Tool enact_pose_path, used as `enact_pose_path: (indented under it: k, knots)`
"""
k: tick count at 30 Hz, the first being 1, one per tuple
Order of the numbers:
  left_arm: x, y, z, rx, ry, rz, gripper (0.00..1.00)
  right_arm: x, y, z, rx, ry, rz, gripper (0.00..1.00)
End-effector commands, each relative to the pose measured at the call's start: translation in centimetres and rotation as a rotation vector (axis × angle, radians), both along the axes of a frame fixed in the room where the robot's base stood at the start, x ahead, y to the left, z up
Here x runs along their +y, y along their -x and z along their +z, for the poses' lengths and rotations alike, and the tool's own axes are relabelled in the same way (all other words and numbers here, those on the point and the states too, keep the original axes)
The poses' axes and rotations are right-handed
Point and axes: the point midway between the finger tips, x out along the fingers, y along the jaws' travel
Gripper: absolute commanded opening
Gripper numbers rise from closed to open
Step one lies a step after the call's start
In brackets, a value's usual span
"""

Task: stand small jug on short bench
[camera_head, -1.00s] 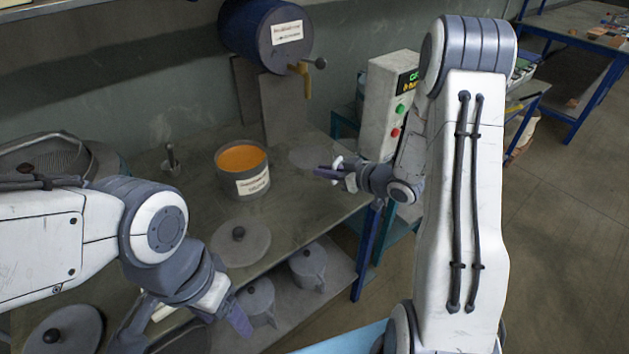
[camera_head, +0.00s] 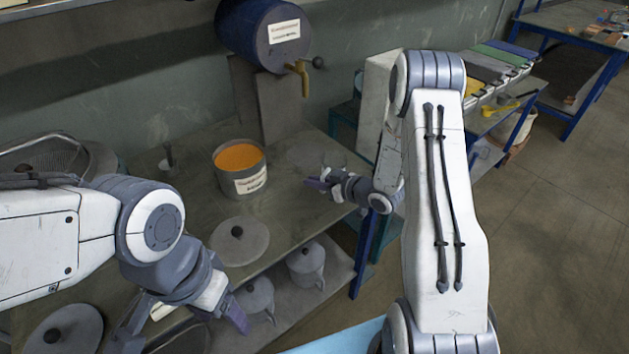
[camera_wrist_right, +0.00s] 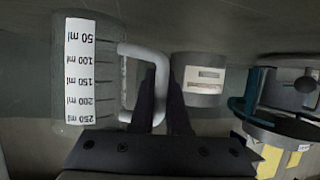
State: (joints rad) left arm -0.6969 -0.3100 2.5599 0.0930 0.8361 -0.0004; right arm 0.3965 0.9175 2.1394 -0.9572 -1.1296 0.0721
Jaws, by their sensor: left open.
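The small jug (camera_wrist_right: 108,75) is clear, with a white scale strip marked in ml and a white handle (camera_wrist_right: 128,50). It fills the left of the right wrist view, and its lower-level contact is not shown. My right gripper (camera_wrist_right: 165,95) has its two dark fingers close on either side of the handle. In the head view the right gripper (camera_head: 318,184) is over the right end of the grey table; the clear jug is hard to make out there. My left gripper (camera_head: 180,328) is open and empty at the table's front left. I cannot tell which surface is the short bench.
A tub of orange material (camera_head: 240,187) stands left of the right gripper. A blue drum with a tap (camera_head: 262,35) is above it. Lidded pots (camera_head: 306,262) sit on the lower shelf. A bench with coloured strips (camera_head: 490,65) is at the right. A round lid (camera_head: 239,241) lies in front.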

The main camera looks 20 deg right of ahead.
Motion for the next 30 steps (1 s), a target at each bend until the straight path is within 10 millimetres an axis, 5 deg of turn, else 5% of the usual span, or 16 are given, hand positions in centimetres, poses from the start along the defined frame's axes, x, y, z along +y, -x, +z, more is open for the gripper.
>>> enact_pose_path:
  k: [3,14,30]
  knots:
    - [0.0,0.0,0.0,0.0,0.0,0.0,0.66,0.0,0.0,0.0,0.0,0.0,0.0,0.44]
    - [0.0,0.0,0.4,0.0,0.0,0.0,0.66,0.0,0.0,0.5,0.0,0.0,0.0,0.44]
    - [0.0,0.0,-0.7,0.0,0.0,0.0,0.66,-4.9,8.0,4.2,-0.001,0.002,-0.005,0.44]
